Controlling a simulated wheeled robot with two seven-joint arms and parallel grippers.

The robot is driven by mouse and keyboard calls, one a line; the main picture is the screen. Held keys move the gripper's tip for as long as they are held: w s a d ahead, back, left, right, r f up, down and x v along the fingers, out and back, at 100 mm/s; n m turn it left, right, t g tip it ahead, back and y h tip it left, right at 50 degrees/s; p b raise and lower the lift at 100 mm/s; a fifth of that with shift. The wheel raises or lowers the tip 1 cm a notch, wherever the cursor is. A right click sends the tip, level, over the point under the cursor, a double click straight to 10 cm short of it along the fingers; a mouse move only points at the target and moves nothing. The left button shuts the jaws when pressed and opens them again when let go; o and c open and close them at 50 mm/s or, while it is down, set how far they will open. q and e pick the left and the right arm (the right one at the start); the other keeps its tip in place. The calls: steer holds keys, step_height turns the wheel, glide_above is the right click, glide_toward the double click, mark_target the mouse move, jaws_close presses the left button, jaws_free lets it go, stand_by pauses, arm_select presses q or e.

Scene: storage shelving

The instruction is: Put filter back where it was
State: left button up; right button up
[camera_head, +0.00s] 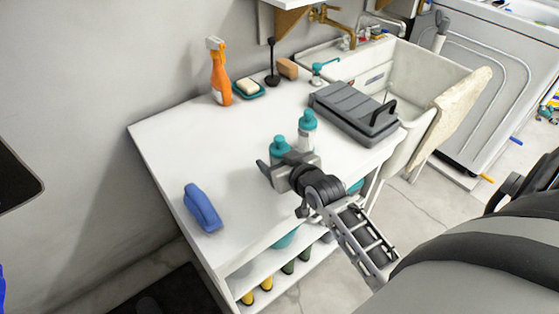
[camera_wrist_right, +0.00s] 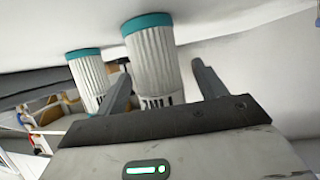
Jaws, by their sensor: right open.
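Two white ribbed cylinders with teal ends, which look like filters, show in the right wrist view: a nearer one (camera_wrist_right: 154,62) and a farther one (camera_wrist_right: 89,78). The nearer one appears between the finger directions; contact is not visible. In the head view, two teal-topped pale objects, a rear one (camera_head: 307,122) and a front one (camera_head: 280,147), stand on the white table; they look like the same pair. My right gripper (camera_head: 270,171) is open over the table, beside the front one, partly hiding its lower part. My left gripper is not in view.
A blue object (camera_head: 202,208) lies at the table's (camera_head: 170,150) front left. A grey case (camera_head: 352,108) sits at its right. An orange spray bottle (camera_head: 220,80), a soap dish (camera_head: 248,92) and a brown block (camera_head: 287,68) stand at the back. A sink (camera_head: 440,72) adjoins.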

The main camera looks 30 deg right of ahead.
steer(key=c, duration=1.1)
steer(key=shift+c, duration=0.7)
steer(key=shift+r, duration=0.15)
